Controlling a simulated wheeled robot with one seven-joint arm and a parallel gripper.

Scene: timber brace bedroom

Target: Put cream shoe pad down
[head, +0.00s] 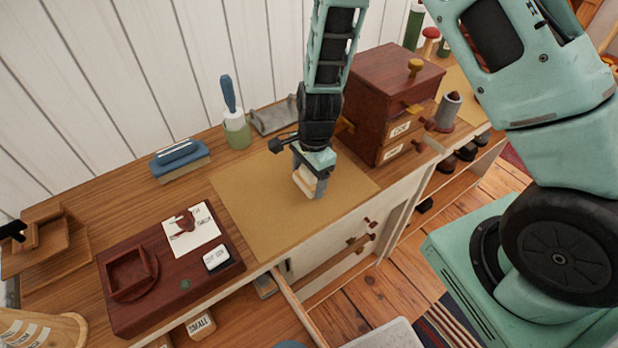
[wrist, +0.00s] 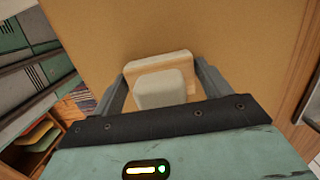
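The cream shoe pad (wrist: 161,90) sits between the fingers of my gripper (wrist: 163,76) in the wrist view, with a pale wood-coloured slab (wrist: 150,66) against it. The fingers flank the piece closely on both sides, and my gripper looks shut on it. In the head view, my gripper (head: 308,182) points down over the tan mat (head: 262,212), and the pad (head: 304,184) shows at its fingertips. It is low over the mat; I cannot tell whether it touches. Part of the pad is hidden by the fingers.
A dark red tray (head: 140,310) with a card and a white-labelled block lies at the left front. A blue brush block (head: 180,160), a green-based brush (head: 236,130) and a red drawer box (head: 385,95) stand behind. An open drawer (head: 290,300) is below. The mat around my gripper is clear.

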